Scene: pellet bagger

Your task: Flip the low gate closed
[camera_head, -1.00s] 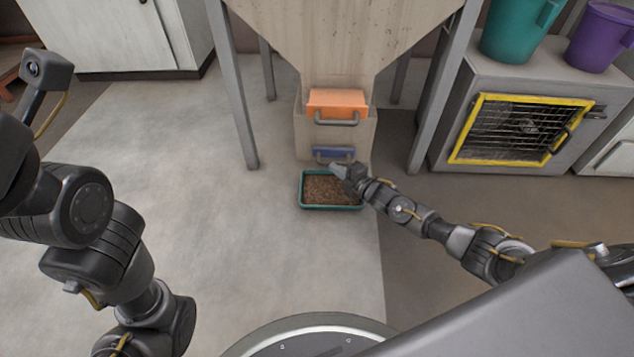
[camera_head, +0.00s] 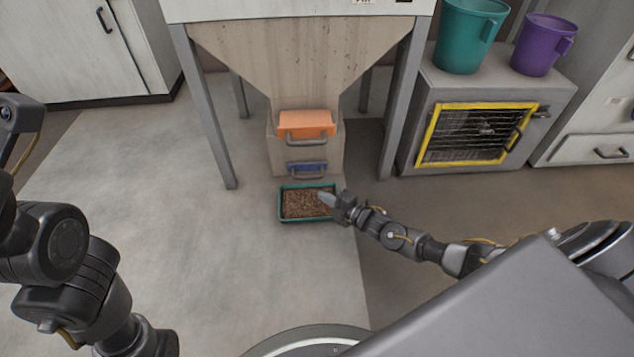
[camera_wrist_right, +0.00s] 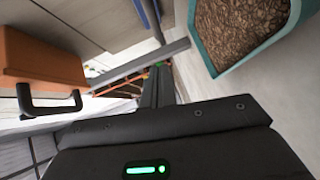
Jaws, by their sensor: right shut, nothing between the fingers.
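The low gate (camera_head: 306,168) is a blue panel with a grey bar handle, low on the front of the beige hopper's chute. It appears to lie roughly flat against the chute. The orange upper gate (camera_head: 306,124) with its own handle is above it, and also shows in the right wrist view (camera_wrist_right: 42,68). My right gripper (camera_head: 324,197) is shut and empty, in front of and below the blue gate, over the right part of the pellet tray as seen from the head.
A green tray (camera_head: 281,208) of brown pellets sits on the floor below the chute; it shows in the right wrist view (camera_wrist_right: 209,52). Grey hopper legs (camera_head: 205,110) stand around the chute. A yellow-framed cabinet door (camera_head: 425,140) is at right. The floor at left is clear.

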